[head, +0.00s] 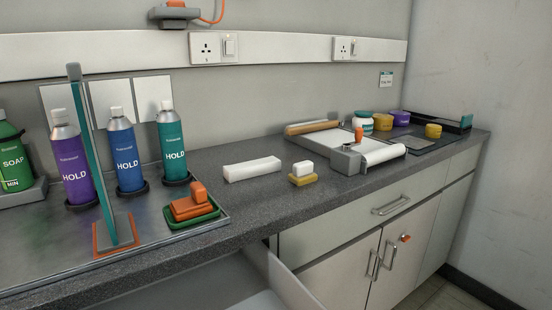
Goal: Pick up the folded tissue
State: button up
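A long white block (252,169), which looks like the folded tissue, lies on the dark grey counter (262,205) near the middle of the head view. A smaller white piece (303,168) rests on a yellow pad (302,180) just to its right; I cannot tell for sure which of the two is the tissue. The two are apart, with bare counter between them. My gripper is not in view.
Purple, blue and teal bottles (175,146) stand at the left behind a tall teal upright (98,165). Orange blocks sit in a green tray (186,219). A roller board (335,140) lies right. An open drawer (281,281) juts out below the counter.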

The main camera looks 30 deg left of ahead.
aim_at(240, 171)
jog(key=u, duration=0.35)
jog(key=i, duration=1.05)
jog(key=u, duration=0.6)
